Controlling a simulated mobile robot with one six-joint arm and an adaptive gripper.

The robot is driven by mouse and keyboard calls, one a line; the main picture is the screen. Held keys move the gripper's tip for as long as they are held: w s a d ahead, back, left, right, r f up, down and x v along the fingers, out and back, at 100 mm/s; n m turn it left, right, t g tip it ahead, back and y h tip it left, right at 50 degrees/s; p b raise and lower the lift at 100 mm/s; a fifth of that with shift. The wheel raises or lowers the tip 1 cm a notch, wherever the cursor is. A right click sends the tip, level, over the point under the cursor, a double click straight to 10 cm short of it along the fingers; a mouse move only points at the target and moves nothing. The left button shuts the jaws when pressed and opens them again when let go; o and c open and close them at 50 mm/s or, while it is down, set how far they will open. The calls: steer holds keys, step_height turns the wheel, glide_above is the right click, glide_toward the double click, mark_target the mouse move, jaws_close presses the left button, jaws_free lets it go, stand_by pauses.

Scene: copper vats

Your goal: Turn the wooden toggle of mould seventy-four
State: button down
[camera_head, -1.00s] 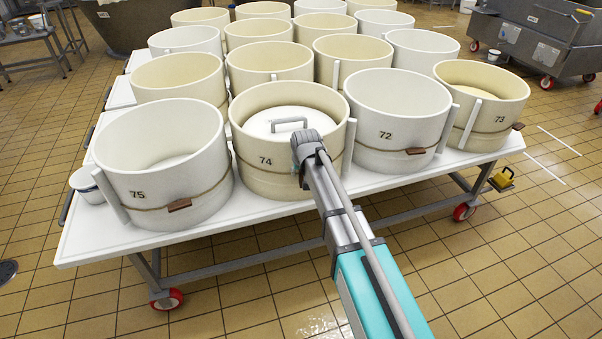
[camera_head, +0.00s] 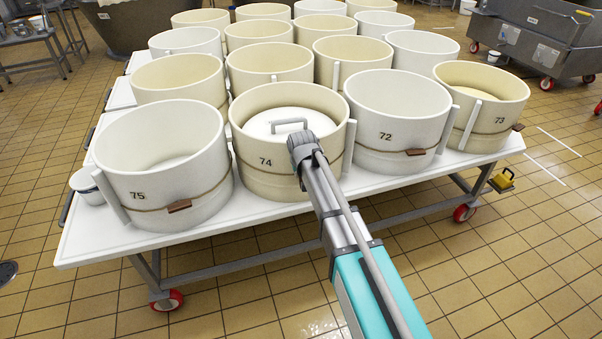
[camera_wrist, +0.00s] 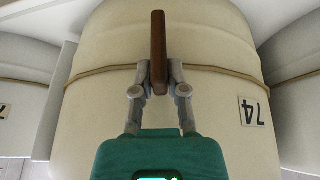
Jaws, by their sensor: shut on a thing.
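Mould seventy-four (camera_head: 262,170) is a cream round mould in the front row, with a white lid (camera_head: 285,121) and its handle inside. In the wrist view its wall (camera_wrist: 110,60) fills the middle, with the number label (camera_wrist: 253,112) upside down at the right. The brown wooden toggle (camera_wrist: 158,45) stands lengthwise in the wrist picture, across the line of the cord (camera_wrist: 210,70). My gripper (camera_wrist: 159,82) is shut on the toggle, one finger at each side near its lower end. In the head view my gripper (camera_head: 302,165) is at the mould's front wall and hides the toggle.
Mould 75 (camera_head: 160,160) stands close at the left and mould 72 (camera_head: 397,110) close at the right. Several more moulds stand behind on the white wheeled table (camera_head: 130,238). The tiled floor in front is clear.

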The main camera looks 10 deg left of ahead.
steer(key=f+n+t+h+b, duration=0.1)
steer(key=t+h+b, duration=0.1)
steer(key=h+b, duration=0.2)
steer(key=a+f+n+t+h+b, duration=0.1)
steer(key=t+h+b, duration=0.2)
steer(key=b, duration=0.6)
steer(key=s+a+f+n+t+h+b, duration=0.1)
steer(key=n+t+h+b, duration=0.1)
steer(key=h+b, duration=0.4)
steer(key=shift+a+f+t+h+b, duration=0.1)
steer(key=shift+a+t+h+b, duration=0.1)
steer(key=shift+t+h+b, duration=0.25)
stand_by(0.4)
steer(key=c, duration=0.7)
jaws_free()
steer(key=shift+o, duration=0.2)
steer(key=shift+a, duration=0.15)
steer(key=v, duration=1.1)
steer(key=shift+s+a, duration=0.2)
steer(key=shift+s, duration=0.2)
